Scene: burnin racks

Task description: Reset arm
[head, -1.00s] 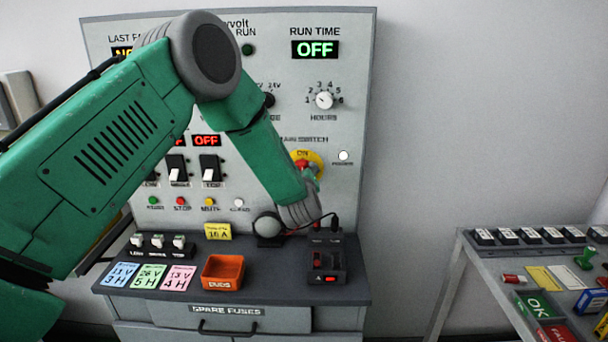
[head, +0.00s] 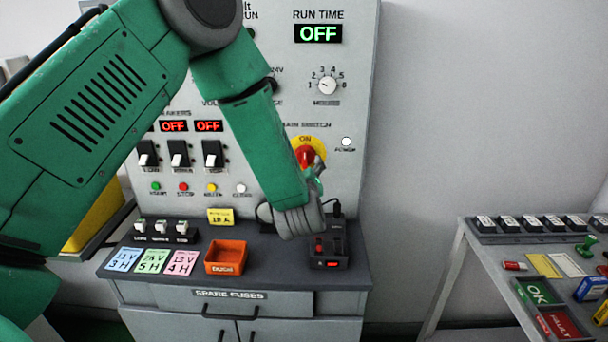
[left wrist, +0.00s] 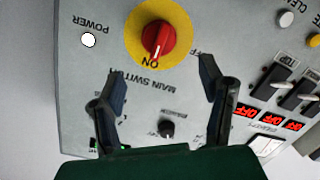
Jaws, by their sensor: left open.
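My left gripper (left wrist: 160,108) is open and empty in the left wrist view, its two dark fingers spread in front of the grey panel (left wrist: 205,30). Beyond the fingers is the red main switch knob (left wrist: 158,42) on its yellow disc, with a small black knob (left wrist: 166,129) between the fingers. In the head view my green left arm (head: 255,125) reaches down over the panel. Its wrist is beside the red main switch (head: 306,156) and largely hides the gripper. My right gripper is in neither current view.
The panel's ledge holds an orange bin (head: 226,258), coloured cards (head: 152,260) and a black fuse tester (head: 329,254). A side table (head: 490,262) at right carries several fuses and small boxes. The wall between panel and table is clear.

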